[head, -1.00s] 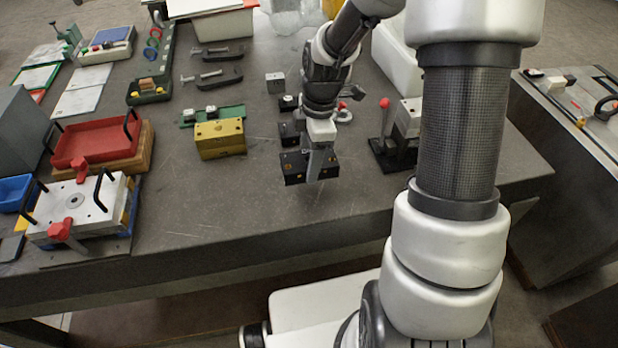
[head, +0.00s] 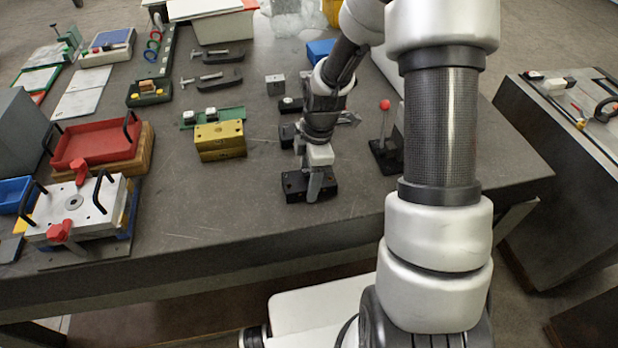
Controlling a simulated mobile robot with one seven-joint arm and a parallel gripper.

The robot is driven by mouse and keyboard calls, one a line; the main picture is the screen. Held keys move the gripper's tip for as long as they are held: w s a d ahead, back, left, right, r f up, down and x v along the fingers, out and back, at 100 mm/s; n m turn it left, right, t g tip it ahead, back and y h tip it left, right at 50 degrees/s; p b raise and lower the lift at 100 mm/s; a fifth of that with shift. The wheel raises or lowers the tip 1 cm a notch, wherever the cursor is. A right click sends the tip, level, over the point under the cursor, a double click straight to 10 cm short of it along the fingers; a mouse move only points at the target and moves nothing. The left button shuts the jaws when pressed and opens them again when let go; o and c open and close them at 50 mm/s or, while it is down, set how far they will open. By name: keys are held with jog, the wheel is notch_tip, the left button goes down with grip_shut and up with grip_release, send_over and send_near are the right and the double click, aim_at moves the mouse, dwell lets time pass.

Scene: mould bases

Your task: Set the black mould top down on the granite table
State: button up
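The black mould top (head: 296,188) is a dark block near the front middle of the granite table (head: 230,215). My gripper (head: 314,188) is above it, pointing down, with a grey finger across the block's near side. The gripper appears shut on the block; its far finger is hidden. The block looks level and low, at or very close to the table surface; I cannot tell whether it touches. Another black block (head: 286,136) sits just behind, partly hidden by my wrist.
A brass mould block (head: 220,140) stands to the left, and a lever stand with a red knob (head: 384,104) to the right. A grey-white mould with black handles (head: 75,203) is at far left. The table's front edge is near; the surface left of the gripper is clear.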

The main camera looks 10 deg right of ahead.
jog(key=o, duration=0.3)
jog(key=r, duration=0.4)
jog(key=d+r, duration=0.1)
jog(key=r, duration=0.7)
jog(key=shift+d+r+p, duration=0.15)
jog(key=shift+d+p, duration=0.1)
jog(key=shift+p, duration=0.1)
jog(key=s+r+m+t, duration=0.2)
jog(key=s+r+m, duration=0.4)
jog(key=s+r+m+t+h, duration=0.1)
jog(key=s+r+m, duration=0.5)
jog(key=s+r+m+t, duration=0.2)
jog(key=s+r+m, duration=0.4)
jog(key=shift+d+r+t+p, duration=0.1)
jog(key=shift+d+t+p, duration=0.15)
jog(key=shift+t+p, duration=0.05)
